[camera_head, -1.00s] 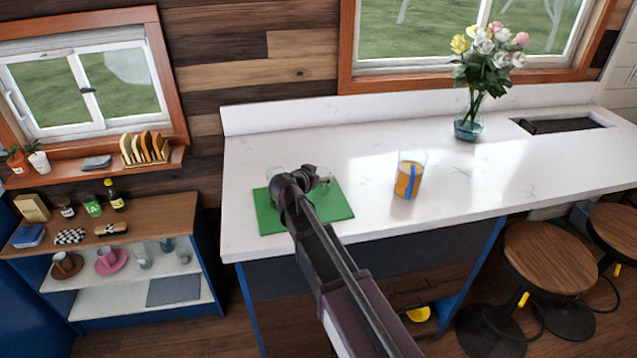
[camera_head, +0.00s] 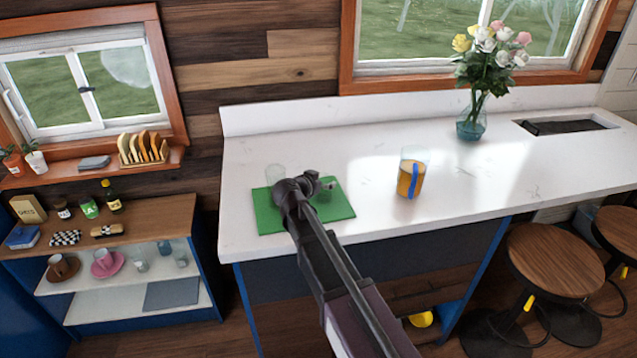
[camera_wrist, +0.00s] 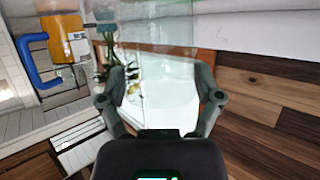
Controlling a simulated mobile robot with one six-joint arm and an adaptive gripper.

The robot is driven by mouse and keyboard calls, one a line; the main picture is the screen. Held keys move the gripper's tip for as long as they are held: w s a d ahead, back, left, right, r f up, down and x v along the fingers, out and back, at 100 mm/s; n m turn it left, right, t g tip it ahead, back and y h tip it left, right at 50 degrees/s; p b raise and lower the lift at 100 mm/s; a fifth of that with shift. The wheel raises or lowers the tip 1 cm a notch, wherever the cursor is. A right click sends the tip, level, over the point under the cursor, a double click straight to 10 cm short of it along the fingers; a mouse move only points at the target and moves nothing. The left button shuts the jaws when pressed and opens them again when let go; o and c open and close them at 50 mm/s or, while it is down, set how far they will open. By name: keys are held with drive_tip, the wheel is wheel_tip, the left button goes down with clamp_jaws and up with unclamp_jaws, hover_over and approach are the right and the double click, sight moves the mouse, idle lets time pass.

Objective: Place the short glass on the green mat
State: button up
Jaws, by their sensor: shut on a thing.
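The green mat (camera_head: 338,208) lies flat near the left end of the white counter. My gripper (camera_head: 318,184) is over the mat in the head view. In the wrist view, my gripper's fingers (camera_wrist: 160,92) are closed on the sides of a clear glass (camera_wrist: 158,70), which I take to be the short glass. The held glass is hard to make out in the head view, so I cannot tell whether its base touches the mat. Another faint clear glass outline (camera_head: 275,173) shows at the mat's back left edge, partly behind my gripper.
An orange mug with a blue handle (camera_head: 405,182) stands right of the mat, with a clear glass shape (camera_head: 414,155) at its top. A flower vase (camera_head: 470,125) stands farther back. The counter between mat and mug is clear. Stools (camera_head: 551,268) stand in front.

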drive_tip(key=shift+f, duration=0.15)
drive_tip(key=o, duration=1)
drive_tip(key=shift+r, duration=0.2)
drive_tip(key=p+v, duration=0.4)
drive_tip(key=v, duration=0.8)
drive_tip(key=shift+p, duration=0.3)
drive_tip(key=shift+d+f, duration=0.1)
